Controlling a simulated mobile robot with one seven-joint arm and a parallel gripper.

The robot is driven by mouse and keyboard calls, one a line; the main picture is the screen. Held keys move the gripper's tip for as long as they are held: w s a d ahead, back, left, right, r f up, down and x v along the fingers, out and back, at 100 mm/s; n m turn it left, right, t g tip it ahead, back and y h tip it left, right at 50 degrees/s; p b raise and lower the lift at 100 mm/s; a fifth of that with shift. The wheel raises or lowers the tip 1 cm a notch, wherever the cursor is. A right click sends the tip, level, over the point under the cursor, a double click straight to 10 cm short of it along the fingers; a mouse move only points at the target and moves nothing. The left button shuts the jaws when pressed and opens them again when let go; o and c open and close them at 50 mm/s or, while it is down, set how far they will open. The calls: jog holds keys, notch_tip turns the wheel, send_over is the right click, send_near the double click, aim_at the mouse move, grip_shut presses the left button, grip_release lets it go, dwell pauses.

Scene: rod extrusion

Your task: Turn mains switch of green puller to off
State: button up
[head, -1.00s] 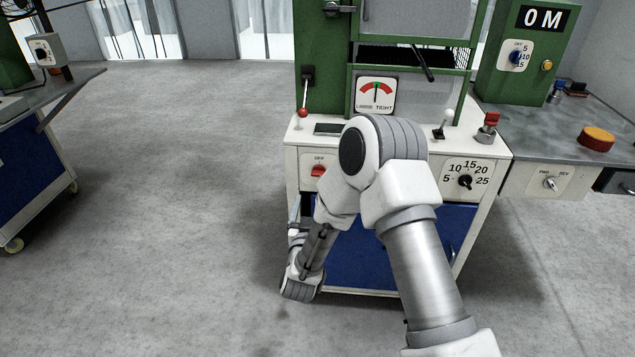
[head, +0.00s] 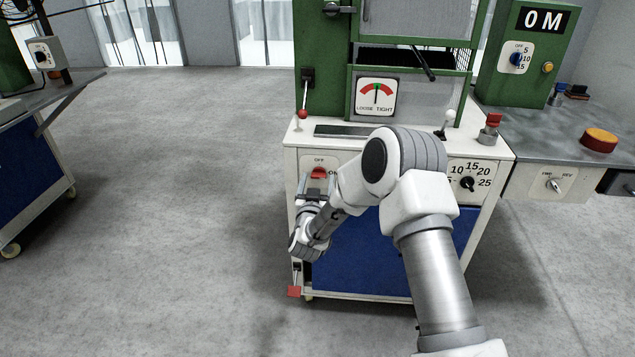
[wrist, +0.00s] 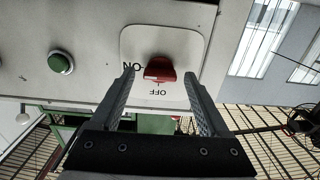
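The green puller (head: 325,85) stands on a white cabinet. Its red mains switch (head: 318,173) is on the cabinet's front, at the left, with OFF above and ON at the right. In the wrist view the red switch (wrist: 158,68) is on a plate with upside-down lettering, ON at its left and OFF below. My gripper (wrist: 159,75) is open, its fingers on either side of the switch. I cannot tell whether they touch it. In the head view my gripper (head: 315,190) is just below the switch. The switch's setting is not clear.
A dial (head: 467,184) and levers are on the cabinet's right side. A red-tipped lever (head: 302,114) stands above the switch. A green button (wrist: 61,63) is left of the switch in the wrist view. A side bench (head: 550,125) adjoins at right. Floor at left is clear.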

grip_shut()
jog(key=shift+n, duration=0.3)
jog(key=n, duration=0.8)
jog(key=shift+n, duration=0.4)
jog(key=n, duration=0.5)
jog(key=shift+n+p, duration=0.4)
jog(key=shift+n, duration=1.3)
